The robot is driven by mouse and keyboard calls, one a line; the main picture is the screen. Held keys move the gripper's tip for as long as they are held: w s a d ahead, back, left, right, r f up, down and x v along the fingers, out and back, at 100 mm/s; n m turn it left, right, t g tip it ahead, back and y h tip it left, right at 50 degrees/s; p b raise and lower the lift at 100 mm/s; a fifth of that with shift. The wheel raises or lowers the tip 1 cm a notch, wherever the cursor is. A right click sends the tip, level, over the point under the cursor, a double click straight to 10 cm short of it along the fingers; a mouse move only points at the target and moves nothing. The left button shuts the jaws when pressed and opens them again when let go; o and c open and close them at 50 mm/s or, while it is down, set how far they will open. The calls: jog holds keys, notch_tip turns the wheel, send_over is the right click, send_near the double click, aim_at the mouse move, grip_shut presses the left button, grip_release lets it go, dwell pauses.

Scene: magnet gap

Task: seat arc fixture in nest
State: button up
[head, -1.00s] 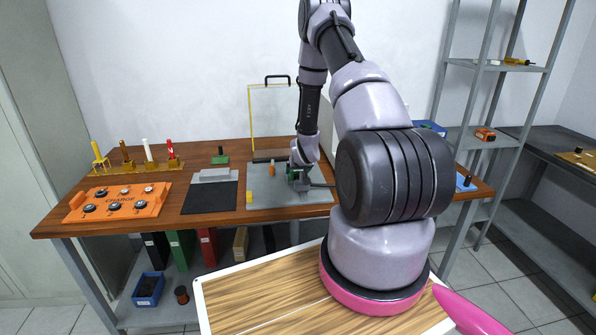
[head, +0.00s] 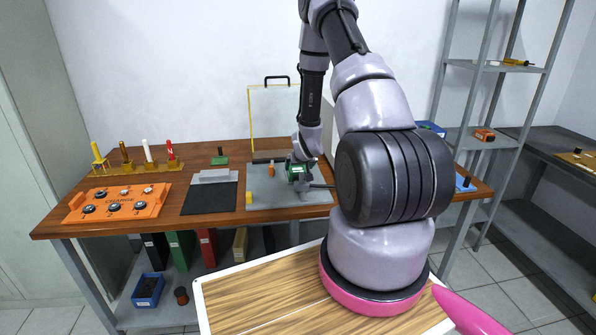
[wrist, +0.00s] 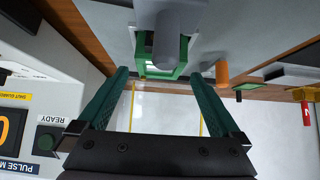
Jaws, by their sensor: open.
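My gripper (wrist: 159,76) is open, its two dark green fingers spread apart in the wrist view. Ahead of the gap between the fingertips is a green block with a pale window (wrist: 164,60). A grey cylinder (wrist: 168,30) overlaps the block in the picture; I cannot tell if they are joined. Nothing is clearly gripped. In the head view my gripper (head: 298,170) is over the right part of the grey plate (head: 262,201), with green showing at it. I cannot tell which part is the arc fixture or the nest.
An orange post (head: 271,169) and a yellow block (head: 249,199) stand on the plate. A yellow-edged clear guard (head: 275,112) rises behind. A white machine panel (wrist: 45,105) is close at left in the wrist view. A dark mat (head: 210,198) and orange tray (head: 117,203) lie left.

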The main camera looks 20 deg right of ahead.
jog(key=v, duration=0.6)
jog(key=shift+s+a+r, duration=0.1)
jog(key=shift+r, duration=0.35)
jog(key=s+a+r+y, duration=0.1)
jog(key=s+a+r, duration=0.1)
jog(key=r, duration=0.6)
jog(key=s+a+r+m, duration=0.1)
jog(key=s+a+r, duration=0.15)
jog(key=r, duration=0.55)
jog(key=s+a+r+y, duration=0.1)
jog(key=s+a+r, duration=0.15)
jog(key=r, duration=0.65)
jog(key=s+a+r+y, duration=0.1)
jog(key=s+a+r, duration=0.2)
jog(key=s, duration=0.4)
jog(key=s+a+r+g, duration=0.1)
jog(key=s+a+r, duration=0.2)
jog(key=s+r, duration=0.2)
jog(key=s+a+r+y, duration=0.1)
jog(key=s+a+r, duration=0.2)
jog(key=s, duration=0.6)
notch_tip(320, 180, up, 2)
jog(key=shift+s+r+g+y, duration=0.1)
jog(key=shift+s+g+y, duration=0.2)
jog(key=shift+s, duration=0.1)
